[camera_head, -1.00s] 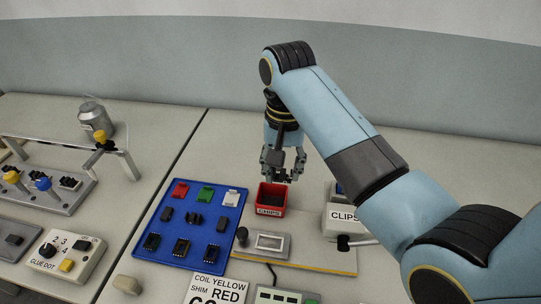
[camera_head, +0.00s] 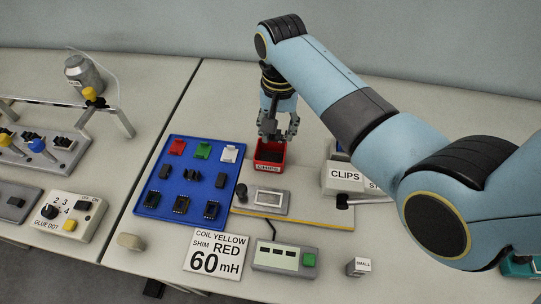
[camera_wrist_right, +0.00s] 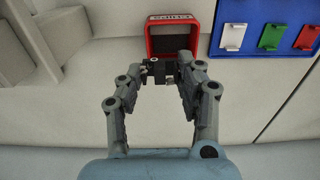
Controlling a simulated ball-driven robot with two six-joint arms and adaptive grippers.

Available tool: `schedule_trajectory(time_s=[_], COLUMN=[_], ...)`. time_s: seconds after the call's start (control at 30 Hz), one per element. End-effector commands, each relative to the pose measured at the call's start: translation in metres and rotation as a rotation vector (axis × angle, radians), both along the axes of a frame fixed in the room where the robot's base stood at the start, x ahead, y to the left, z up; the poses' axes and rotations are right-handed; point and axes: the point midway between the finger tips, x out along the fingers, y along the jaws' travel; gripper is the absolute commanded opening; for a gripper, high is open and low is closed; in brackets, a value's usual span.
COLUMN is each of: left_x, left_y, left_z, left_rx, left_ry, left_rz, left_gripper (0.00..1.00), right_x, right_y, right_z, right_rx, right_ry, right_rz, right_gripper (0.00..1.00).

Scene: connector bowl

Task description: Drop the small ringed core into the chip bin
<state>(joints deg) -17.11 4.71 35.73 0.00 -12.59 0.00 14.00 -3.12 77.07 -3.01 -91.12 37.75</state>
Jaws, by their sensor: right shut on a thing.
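The chip bin is a small open red box (camera_head: 270,160) with a white label, behind the fixture board in the head view. It also shows at the top of the right wrist view (camera_wrist_right: 152,42), with a dark inside. My right gripper (camera_head: 278,133) hangs over the back part of the bin, pointing down. In the right wrist view its fingertips (camera_wrist_right: 168,68) are closed on a small dark piece, the core (camera_wrist_right: 161,71), held by the bin's near rim. Rings on it are too small to make out. How high it is above the rim is hard to tell. My left gripper is not in view.
A blue tray (camera_head: 188,219) with coloured clips and dark parts lies left of the bin. A CLIPS box (camera_head: 345,176) stands to the right. A fixture board (camera_head: 300,213) with a small black-knobbed lever lies in front. Bare table is behind the bin.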

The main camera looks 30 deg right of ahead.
Motion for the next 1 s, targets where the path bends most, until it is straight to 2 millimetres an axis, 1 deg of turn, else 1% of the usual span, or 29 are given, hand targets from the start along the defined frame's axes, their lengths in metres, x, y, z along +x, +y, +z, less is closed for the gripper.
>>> schedule_trajectory(time_s=[0.17,0.2,0.37,0.57,0.63,0.73,0.87,1.0], left_x=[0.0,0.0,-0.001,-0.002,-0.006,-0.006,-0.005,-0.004], left_y=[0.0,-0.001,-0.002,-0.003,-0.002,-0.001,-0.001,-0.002], left_z=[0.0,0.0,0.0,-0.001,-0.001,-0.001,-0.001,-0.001], left_rx=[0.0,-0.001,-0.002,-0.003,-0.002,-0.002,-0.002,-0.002], left_ry=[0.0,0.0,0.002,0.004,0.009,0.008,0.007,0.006], left_rz=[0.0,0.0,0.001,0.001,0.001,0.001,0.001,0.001], left_gripper=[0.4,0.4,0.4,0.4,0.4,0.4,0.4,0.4], right_x=[0.0,0.0,0.0,0.0,0.0,0.0,0.001,0.001], right_y=[0.0,0.0,0.0,0.0,0.0,0.0,0.0,0.0], right_z=[0.0,0.0,0.0,0.0,0.001,0.007,0.028,0.061], right_rx=[-0.001,-0.001,0.0,0.0,-0.001,-0.001,0.0,-0.001], right_ry=[-0.001,-0.001,0.0,0.0,0.001,-0.001,-0.004,-0.004], right_rz=[0.0,0.0,0.0,0.0,0.0,0.0,0.0,0.0], right_gripper=[0.04,0.41,0.62,0.63,0.63,0.63,0.63,0.63])
